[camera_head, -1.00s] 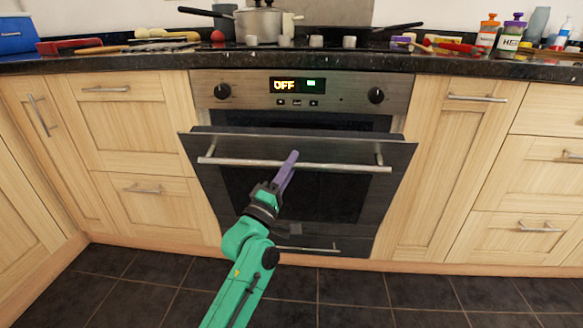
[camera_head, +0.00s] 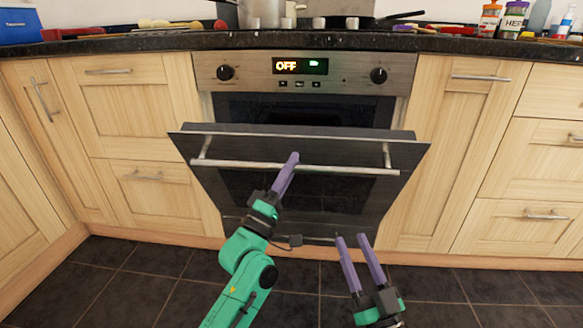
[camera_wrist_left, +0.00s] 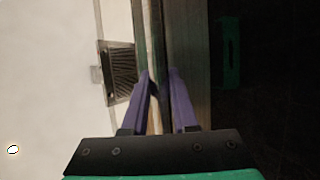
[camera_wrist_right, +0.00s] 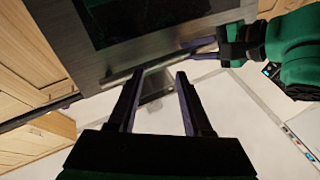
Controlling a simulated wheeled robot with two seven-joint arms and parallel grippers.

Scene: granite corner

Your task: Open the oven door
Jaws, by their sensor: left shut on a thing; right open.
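The oven door (camera_head: 222,197) is tilted outward, partly open, with a dark gap above its top edge. Its long metal handle (camera_head: 340,169) runs across the upper front. My left gripper (camera_head: 293,156) is shut on the handle near its middle; in the left wrist view its purple fingers (camera_wrist_left: 160,78) close on the bar. My right gripper (camera_head: 351,237) is open and empty, low in front of the door's lower right part. In the right wrist view its fingers (camera_wrist_right: 158,80) are apart, with the door and handle beyond them.
The oven panel (camera_head: 312,72) shows OFF between two knobs. Wooden drawers and cupboards flank the oven. Pots (camera_head: 262,12) and bottles (camera_head: 512,18) stand on the dark worktop (camera_head: 130,42). The dark tiled floor (camera_head: 110,280) in front is clear.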

